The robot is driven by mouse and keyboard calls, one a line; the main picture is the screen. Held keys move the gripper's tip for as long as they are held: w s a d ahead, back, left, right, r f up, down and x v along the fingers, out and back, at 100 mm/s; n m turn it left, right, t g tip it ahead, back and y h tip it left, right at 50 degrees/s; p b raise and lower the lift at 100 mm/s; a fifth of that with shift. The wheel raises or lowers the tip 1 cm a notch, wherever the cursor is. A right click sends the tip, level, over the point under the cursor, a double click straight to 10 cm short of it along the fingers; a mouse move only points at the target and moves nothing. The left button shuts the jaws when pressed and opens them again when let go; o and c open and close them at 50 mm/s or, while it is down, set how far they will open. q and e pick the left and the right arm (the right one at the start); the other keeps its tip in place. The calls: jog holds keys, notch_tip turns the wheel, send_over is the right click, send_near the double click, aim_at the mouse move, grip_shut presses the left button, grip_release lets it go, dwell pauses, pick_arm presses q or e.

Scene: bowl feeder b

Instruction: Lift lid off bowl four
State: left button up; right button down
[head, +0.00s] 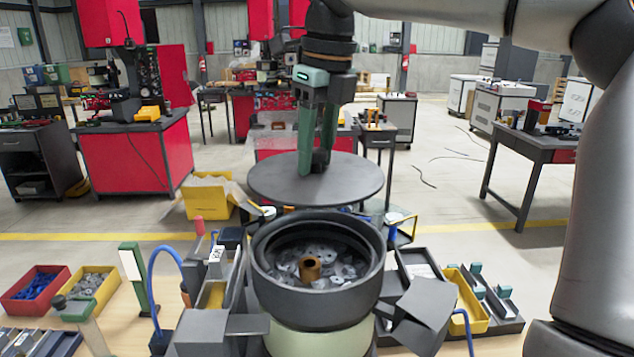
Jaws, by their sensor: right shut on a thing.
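The bowl (318,302) is a dark round feeder bowl on a pale green base, at the bottom middle of the head view. It is uncovered. Several grey metal pieces lie inside around a brown cylindrical piece (310,268) in the centre. The lid (350,183) is a flat dark grey disc, held up roughly level, apart from the bowl, and it appears above and behind the bowl's rim. My right gripper (318,162) points down with its green fingers shut on the lid's middle; the grip point is largely hidden by the fingers. My left gripper is not in view.
Grey chutes and blocks stand close on both sides of the bowl. A red bin (35,288) and a yellow bin (90,287) are on the left; a yellow tray (467,300) is on the right. A green post (140,280) and blue hose (158,265) rise left of the bowl.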

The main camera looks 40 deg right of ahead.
jog(key=w+d+r, duration=0.1)
jog(key=w, duration=0.1)
jog(key=w+d+r, duration=0.1)
jog(key=w+d, duration=0.1)
jog(key=w+d+r, duration=0.2)
jog(key=shift+w+d, duration=0.15)
jog(key=shift+w, duration=0.15)
jog(key=shift+w+d+r, duration=0.1)
jog(key=shift+w+d, duration=0.1)
jog(key=shift+d, duration=0.1)
